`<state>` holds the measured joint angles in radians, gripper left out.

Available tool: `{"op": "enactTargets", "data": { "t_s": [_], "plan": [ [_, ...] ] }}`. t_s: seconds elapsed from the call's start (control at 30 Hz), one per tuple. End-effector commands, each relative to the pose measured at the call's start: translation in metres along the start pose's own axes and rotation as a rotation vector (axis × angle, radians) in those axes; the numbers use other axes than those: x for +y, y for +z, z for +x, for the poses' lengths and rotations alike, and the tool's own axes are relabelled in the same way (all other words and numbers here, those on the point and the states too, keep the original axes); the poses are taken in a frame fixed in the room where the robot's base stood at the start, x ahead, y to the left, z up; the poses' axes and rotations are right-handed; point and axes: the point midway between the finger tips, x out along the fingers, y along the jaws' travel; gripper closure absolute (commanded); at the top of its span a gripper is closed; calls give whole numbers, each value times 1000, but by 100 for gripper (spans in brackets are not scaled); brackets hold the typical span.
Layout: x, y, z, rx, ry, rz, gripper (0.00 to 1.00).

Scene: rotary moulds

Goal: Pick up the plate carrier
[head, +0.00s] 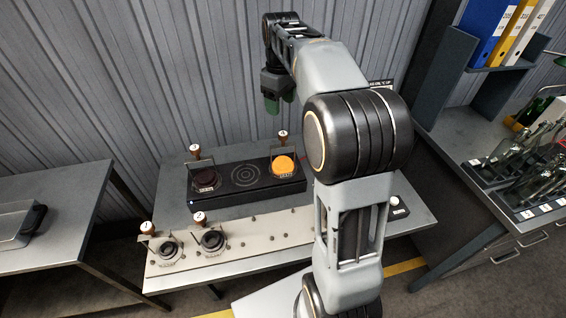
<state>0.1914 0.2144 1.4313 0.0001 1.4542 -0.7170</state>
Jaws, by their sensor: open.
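Several framed carriers with brown knob handles and numbered tags stand on the grey table; I cannot tell which one the task means. One carrier (206,178) with a dark round plate and another (284,166) with an orange disc sit on the black unit (245,200). Two more, a front-left carrier (168,250) and a second carrier (211,240) to its right, sit on the pale strip (258,232) with dark round pieces. My gripper (272,105) is open, with greenish fingers pointing down, in the air near the back wall. Nothing shows between its fingers.
Concentric rings (246,175) mark the bare middle of the black unit. A small white-topped item (398,207) is at the table's right. A side table (50,190) with a tray (22,228) stands left. My arm hides part of the table.

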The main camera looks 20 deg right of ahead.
Motion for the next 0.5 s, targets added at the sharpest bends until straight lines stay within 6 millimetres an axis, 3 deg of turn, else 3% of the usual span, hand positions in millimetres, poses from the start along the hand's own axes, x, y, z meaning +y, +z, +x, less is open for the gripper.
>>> {"op": "enactTargets", "data": {
  "t_s": [0.2,0.5],
  "plan": [
    [21,-8,17,-32,-29,-57,37],
    [21,-6,68,-33,-31,-61,37]
  ]
}}
